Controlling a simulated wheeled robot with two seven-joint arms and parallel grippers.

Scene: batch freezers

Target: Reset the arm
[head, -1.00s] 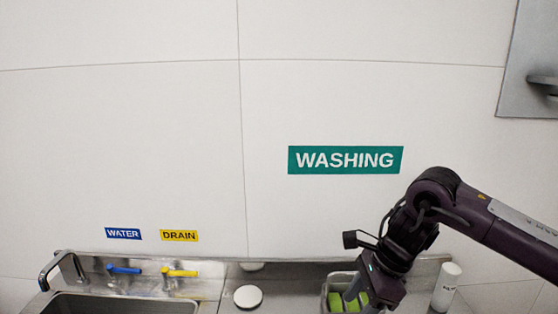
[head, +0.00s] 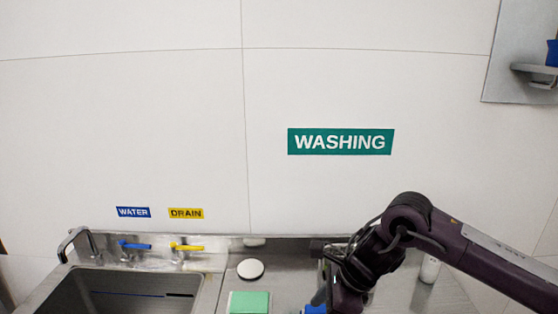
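My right arm comes in from the right, with its wrist bent down over the steel counter (head: 290,273). The fingers of my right gripper are below the bottom edge of the picture, so its opening is hidden. A small blue thing (head: 316,308) shows at the bottom edge beside the wrist; I cannot tell what it is. My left arm and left gripper are not in view.
A sink (head: 125,290) with a faucet (head: 78,243), a blue handle (head: 134,245) and a yellow handle (head: 186,247) is at the left. On the counter are a white round disc (head: 250,268), a green block (head: 249,302) and a white bottle (head: 429,269), partly behind my arm.

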